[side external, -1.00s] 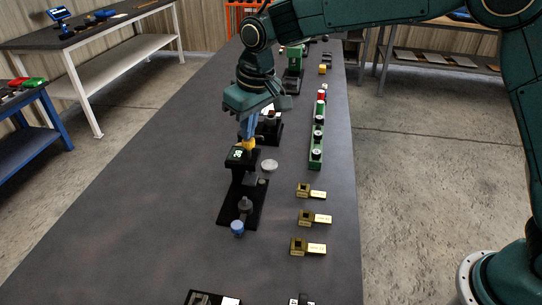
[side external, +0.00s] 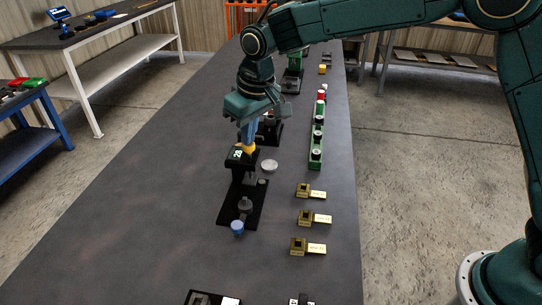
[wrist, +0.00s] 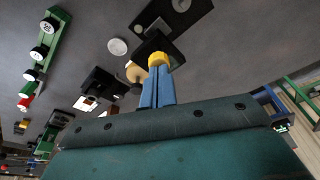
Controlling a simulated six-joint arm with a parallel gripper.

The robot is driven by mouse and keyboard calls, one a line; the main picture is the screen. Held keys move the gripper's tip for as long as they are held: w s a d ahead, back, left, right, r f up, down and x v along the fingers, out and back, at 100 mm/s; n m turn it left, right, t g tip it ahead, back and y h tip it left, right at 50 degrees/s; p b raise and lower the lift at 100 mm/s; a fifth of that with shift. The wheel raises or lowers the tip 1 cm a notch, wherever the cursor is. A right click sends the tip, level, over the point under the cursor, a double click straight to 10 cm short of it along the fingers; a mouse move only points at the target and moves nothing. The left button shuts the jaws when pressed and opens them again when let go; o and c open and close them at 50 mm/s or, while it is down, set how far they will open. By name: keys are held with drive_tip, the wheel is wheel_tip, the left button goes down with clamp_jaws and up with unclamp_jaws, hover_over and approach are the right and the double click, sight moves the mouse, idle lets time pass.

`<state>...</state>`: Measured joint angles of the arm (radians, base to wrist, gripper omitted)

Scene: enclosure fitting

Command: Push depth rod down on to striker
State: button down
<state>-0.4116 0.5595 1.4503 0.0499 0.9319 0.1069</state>
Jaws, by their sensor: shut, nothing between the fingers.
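My gripper (side external: 248,143) is shut, with its blue fingers pointing down and nothing held between them. Its tips are at a yellow piece (side external: 244,150) on top of a black gauge head (side external: 238,159), which bears a small white-marked label. The wrist view also shows the yellow piece (wrist: 158,59) right at the fingertips. I take it for the top of the depth rod, but contact is hard to tell. The head stands on a black base plate (side external: 232,214). I cannot pick out the striker for certain; the area under the head is mostly hidden.
A pale disc (side external: 269,166) lies to the right. Several brass blocks with tags (side external: 308,247) and a green rail (side external: 317,145) stand further right. The bench's left side is clear.

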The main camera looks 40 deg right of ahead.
idle(0.5)
drive_tip(key=shift+w+v, duration=0.25)
drive_tip(key=shift+v, duration=0.95)
drive_tip(key=shift+w+v, duration=0.25)
drive_tip(key=shift+v, duration=1)
drive_tip(key=shift+a+r, duration=0.15)
drive_tip(key=shift+r, duration=0.2)
